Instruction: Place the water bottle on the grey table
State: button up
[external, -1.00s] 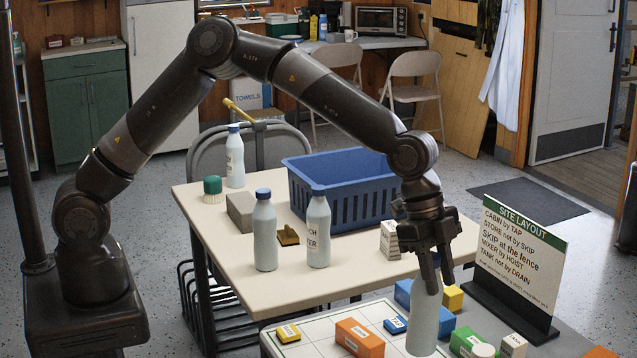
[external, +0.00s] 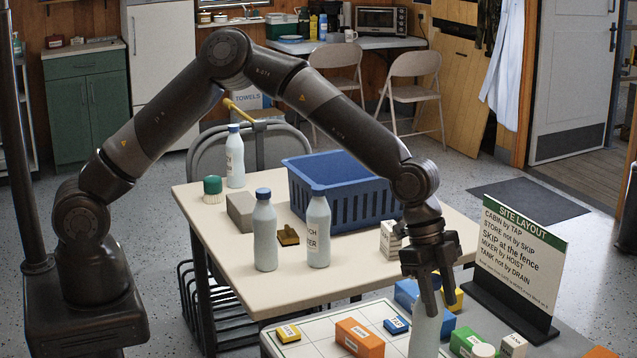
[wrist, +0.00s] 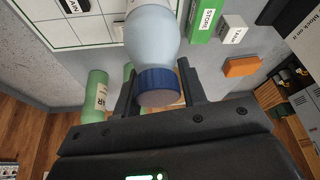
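My gripper (external: 428,300) points down over the near table. It is shut on a pale blue water bottle (external: 425,335), which hangs upright below it. In the wrist view the bottle (wrist: 152,35) has a blue cap between the two fingers. Its label is not visible, and its lower end is cut off by the external view's bottom edge, so I cannot tell whether it touches anything. The grey table (external: 575,338) is at the bottom right, with a white gridded board (external: 318,342) and several labelled blocks on it.
An orange block (external: 360,338), a blue block (external: 396,326) and a green block (external: 466,341) lie near the bottle. A sign (external: 520,255) stands at the right. The beige table (external: 210,225) behind holds a blue basket (external: 350,206) and more bottles, including one (external: 265,235) in front.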

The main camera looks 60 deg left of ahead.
jog(key=shift+o, duration=1.3)
jog(key=shift+r, duration=0.1)
jog(key=v, duration=1.1)
jog(key=s+a+r+n+t+y, duration=0.1)
jog(key=s+a+r+n, duration=0.15)
jog(key=a, duration=0.45)
jog(key=s+a+r+n+t+y, duration=0.1)
jog(key=s+a+r+y, duration=0.2)
jog(key=a, duration=0.4)
jog(key=s+a+r+n+t, duration=0.1)
jog(key=s+a+n, duration=0.4)
jog(key=s+a, duration=0.7)
jog(key=s+a+r+n+t, duration=0.1)
jog(key=s+a+r+n, duration=0.2)
jog(key=s+a, duration=0.9)
jog(key=a+n, duration=0.1)
jog(key=n, duration=0.2)
jog(key=shift+a+r, duration=0.15)
jog(key=shift+r, duration=0.2)
